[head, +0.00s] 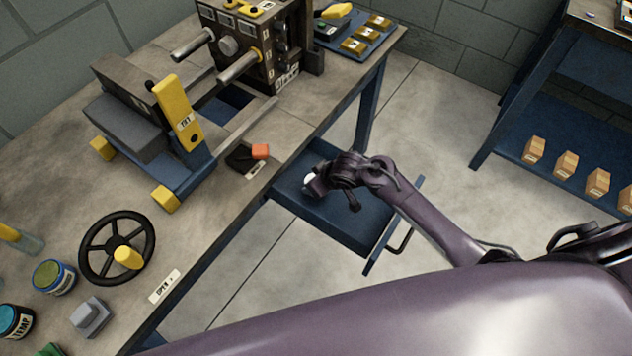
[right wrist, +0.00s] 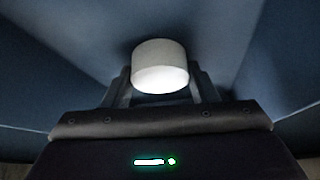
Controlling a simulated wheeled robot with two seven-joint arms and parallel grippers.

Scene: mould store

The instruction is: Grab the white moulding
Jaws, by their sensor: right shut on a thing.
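The white moulding (right wrist: 160,68) is a short, round, plain cylinder in the right wrist view. My right gripper (right wrist: 160,92) is shut on it, with one finger on each side. In the head view my right gripper (head: 312,186) is low over the open blue drawer (head: 345,232) at the bench's front. Only a small white bit of the moulding (head: 308,179) shows there beside the gripper. I cannot tell whether the moulding touches the drawer floor. My left gripper is not in view.
The workbench (head: 225,185) bears a press (head: 255,45), a yellow-handled mould (head: 140,120) and a black handwheel (head: 115,247). The drawer's handle (head: 402,238) sticks out at its front. A blue shelf (head: 565,125) with several small boxes stands at the right. The floor between is clear.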

